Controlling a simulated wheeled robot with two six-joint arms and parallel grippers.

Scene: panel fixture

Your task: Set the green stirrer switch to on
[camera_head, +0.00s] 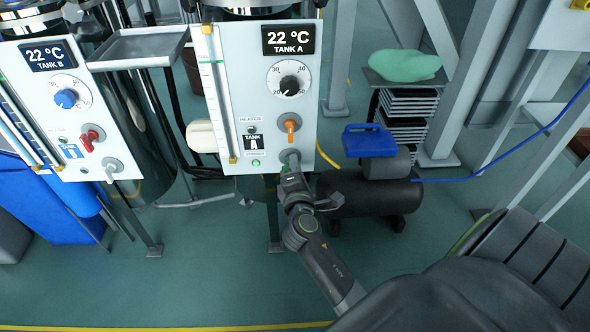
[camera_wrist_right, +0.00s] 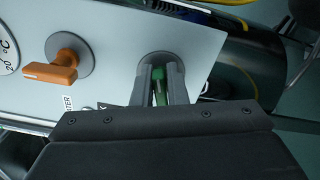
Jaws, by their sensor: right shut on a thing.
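The green stirrer switch (camera_wrist_right: 161,92) is low on the white Tank A panel (camera_head: 222,110), below the orange switch (camera_head: 290,126). My right gripper (camera_head: 291,163) reaches up to it from below and is shut on it. In the right wrist view the two grey fingers of the right gripper (camera_wrist_right: 160,88) stand on either side of the green handle. The fingers hide part of the handle, so its exact angle is hard to tell. The orange switch also shows in the wrist view (camera_wrist_right: 55,68). My left gripper is not in view.
The Tank A panel also has a black dial (camera_head: 289,85) and a 22 °C display (camera_head: 288,39). The Tank B panel (camera_head: 90,110) stands at left with blue, red and grey controls. A compressor (camera_head: 372,190) is right of my gripper. A grey tray (camera_head: 138,47) sits between the panels.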

